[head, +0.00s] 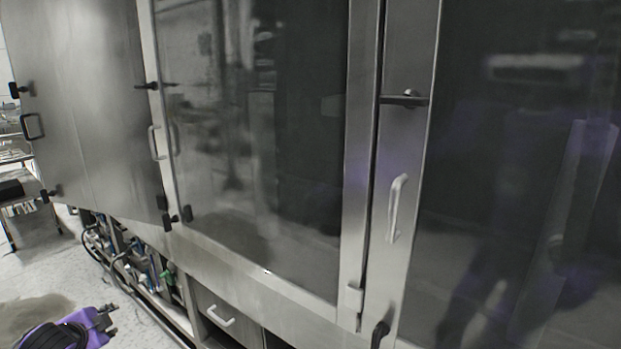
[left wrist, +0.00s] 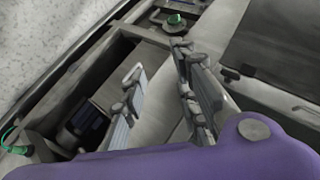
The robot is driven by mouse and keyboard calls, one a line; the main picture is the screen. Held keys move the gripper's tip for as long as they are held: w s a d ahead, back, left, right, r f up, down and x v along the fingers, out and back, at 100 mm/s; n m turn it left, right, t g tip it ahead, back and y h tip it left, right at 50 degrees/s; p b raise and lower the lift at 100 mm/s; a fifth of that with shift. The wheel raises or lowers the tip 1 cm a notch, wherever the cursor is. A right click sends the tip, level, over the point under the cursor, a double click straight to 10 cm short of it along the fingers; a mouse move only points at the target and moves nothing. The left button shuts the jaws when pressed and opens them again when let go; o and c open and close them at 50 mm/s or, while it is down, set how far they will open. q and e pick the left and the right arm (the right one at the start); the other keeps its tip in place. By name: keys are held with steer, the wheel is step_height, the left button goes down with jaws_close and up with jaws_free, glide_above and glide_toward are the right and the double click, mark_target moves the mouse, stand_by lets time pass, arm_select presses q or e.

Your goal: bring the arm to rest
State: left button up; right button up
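My left gripper (head: 112,320) is at the lower left of the head view, purple with dark fingers, in front of the washer and clear of it. In the left wrist view its two grey fingers (left wrist: 158,62) stand apart with nothing between them, so it is open and empty. My right gripper shows in neither view. The large steel tunnel washer (head: 92,100) fills most of the head view. Its glass-fronted doors with handles appear closed.
A drawer with a white handle (head: 221,317) sits low under the doors. Pipes and valves (head: 135,262) show in an open bay below the washer. A metal table (head: 30,211) stands at the far left. Speckled floor (head: 35,262) lies open at the left.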

arm_select(q)
steer(key=s+d+f+g+h, duration=0.15)
steer(key=s+f, duration=0.45)
steer(key=s, duration=0.7)
steer(key=s+d+f+g, duration=0.1)
steer(key=s+d+f, duration=0.2)
steer(key=s+f, duration=0.65)
steer(key=s+d+f+g+h, duration=0.1)
steer(key=s+d+f, duration=0.15)
steer(key=s, duration=1.35)
steer(key=w+d+f+n, duration=0.1)
steer(key=d+n, duration=0.2)
steer(key=d, duration=0.5)
steer(key=w+d+f+n+t+h, duration=0.1)
steer(key=d+f+n, duration=0.1)
steer(key=d, duration=0.7)
steer(key=w+d+f+n+t, duration=0.1)
steer(key=d+n, duration=0.3)
steer(key=d, duration=0.4)
steer(key=shift+w+d+f, duration=0.25)
steer(key=shift+w+f, duration=0.1)
steer(key=shift+f, duration=0.15)
